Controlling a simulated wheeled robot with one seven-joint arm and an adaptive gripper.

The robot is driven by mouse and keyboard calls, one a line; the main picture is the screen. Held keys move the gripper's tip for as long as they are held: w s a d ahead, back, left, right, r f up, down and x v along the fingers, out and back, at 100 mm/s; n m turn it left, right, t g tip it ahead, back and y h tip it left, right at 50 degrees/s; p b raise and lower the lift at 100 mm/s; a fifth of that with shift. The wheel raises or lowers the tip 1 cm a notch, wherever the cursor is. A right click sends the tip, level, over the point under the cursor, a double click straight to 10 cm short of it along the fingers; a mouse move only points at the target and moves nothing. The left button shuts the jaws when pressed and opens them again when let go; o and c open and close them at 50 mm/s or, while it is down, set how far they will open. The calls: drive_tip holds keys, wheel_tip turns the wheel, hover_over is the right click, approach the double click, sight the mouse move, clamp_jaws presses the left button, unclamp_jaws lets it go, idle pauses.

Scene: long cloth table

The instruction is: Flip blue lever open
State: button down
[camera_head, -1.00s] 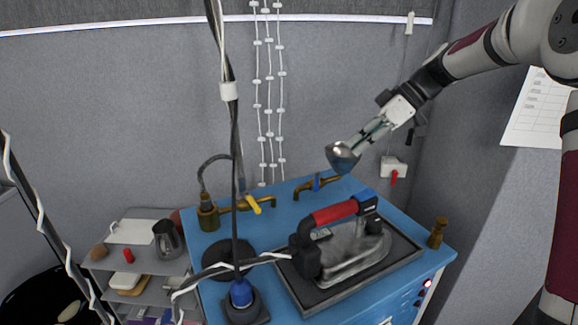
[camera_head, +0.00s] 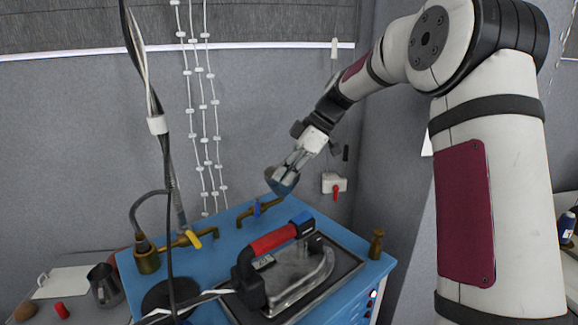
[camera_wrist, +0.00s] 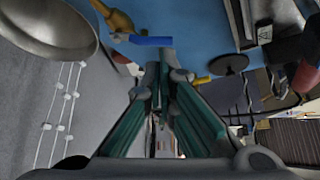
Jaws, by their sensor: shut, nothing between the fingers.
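The blue lever (camera_head: 257,208) sits on the right brass tap (camera_head: 247,216) at the back of the blue bench. In the wrist view the blue lever (camera_wrist: 150,40) lies across the picture just beyond my fingertips; I cannot tell whether they touch. My gripper (camera_head: 283,177) is shut and empty, pointing down and left, above and right of the lever in the head view. In the wrist view the fingers (camera_wrist: 160,58) come together at the tips. A metal bowl (camera_wrist: 45,25) shows at upper left there; in the head view the bowl (camera_head: 279,187) is partly hidden by my fingers.
A yellow-handled tap (camera_head: 193,239) stands to the left. An iron with a red handle (camera_head: 272,240) rests on a dark tray in front. A wooden grinder (camera_head: 376,243) stands at the right edge. A wall socket with a red plug (camera_head: 334,186) is behind.

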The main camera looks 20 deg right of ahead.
sight(258, 210)
drive_tip(key=p+x, duration=0.2)
drive_tip(key=x, duration=0.7)
drive_tip(key=shift+f, duration=0.15)
drive_tip(key=shift+a+m+t+p, duration=0.4)
drive_tip(key=shift+a+m, duration=0.1)
drive_tip(key=shift+m, duration=0.3)
drive_tip(key=shift+a+m+t+h+p, duration=0.35)
drive_tip(key=shift+a+m, duration=0.1)
drive_tip(key=shift+m, duration=0.15)
drive_tip(key=a+m, duration=0.1)
drive_tip(key=m, duration=0.1)
drive_tip(key=w+a+m+t+h, duration=0.1)
drive_tip(key=m, duration=0.1)
drive_tip(key=w+a+m+t+h, duration=0.1)
drive_tip(key=a+m, duration=0.1)
drive_tip(key=shift+w+t, duration=0.25)
drive_tip(key=shift+d, duration=0.2)
drive_tip(key=shift+d, duration=0.7)
